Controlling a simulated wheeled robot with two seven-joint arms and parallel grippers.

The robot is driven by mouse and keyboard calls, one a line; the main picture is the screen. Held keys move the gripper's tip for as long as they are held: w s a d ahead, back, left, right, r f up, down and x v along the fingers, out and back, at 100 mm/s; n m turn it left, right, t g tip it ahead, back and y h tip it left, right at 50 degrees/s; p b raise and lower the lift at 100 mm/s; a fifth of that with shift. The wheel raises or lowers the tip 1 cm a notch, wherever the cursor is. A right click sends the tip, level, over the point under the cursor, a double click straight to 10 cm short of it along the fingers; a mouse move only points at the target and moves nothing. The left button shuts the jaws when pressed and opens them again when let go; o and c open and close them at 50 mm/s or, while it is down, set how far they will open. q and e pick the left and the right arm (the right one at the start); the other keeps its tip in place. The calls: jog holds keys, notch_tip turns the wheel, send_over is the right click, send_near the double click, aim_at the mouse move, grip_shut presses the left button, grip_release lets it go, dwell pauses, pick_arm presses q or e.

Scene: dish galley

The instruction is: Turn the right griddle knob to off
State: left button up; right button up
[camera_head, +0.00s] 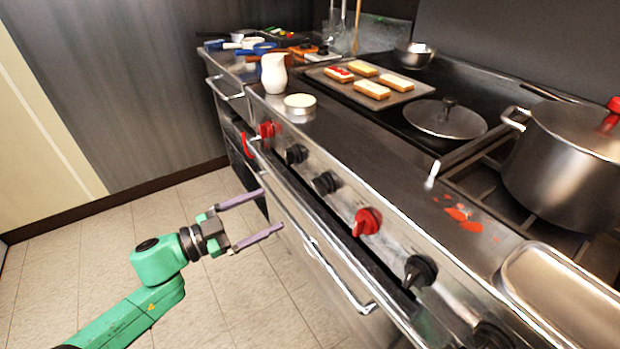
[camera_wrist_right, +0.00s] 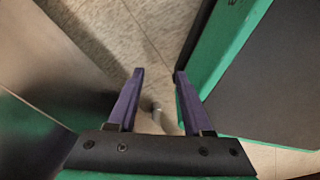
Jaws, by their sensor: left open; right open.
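A row of knobs runs along the steel front panel of the range in the head view. A red knob (camera_head: 367,221) sits right of the middle, and another red knob (camera_head: 267,129) is at the far left end. Black knobs (camera_head: 326,183) sit between and beyond them. No label shows which is the right griddle knob. My left gripper (camera_head: 271,209) is open and empty, in front of the range and left of the nearer red knob, apart from it. My right gripper (camera_wrist_right: 159,72) is open and empty in the right wrist view; no knob shows there.
A long handle bar (camera_head: 325,268) runs along the range front below the knobs. On top are a tray of toast (camera_head: 345,85), a lid (camera_head: 445,119), a large pot (camera_head: 565,165), a white jug (camera_head: 274,73) and a red spill (camera_head: 463,218). The floor at left is clear.

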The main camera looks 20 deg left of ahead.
aim_at(316, 188)
pick_arm(q)
jog(key=x, duration=1.3)
jog(key=shift+w+d, duration=0.1)
jog(key=shift+d, duration=0.1)
jog(key=c, duration=1.3)
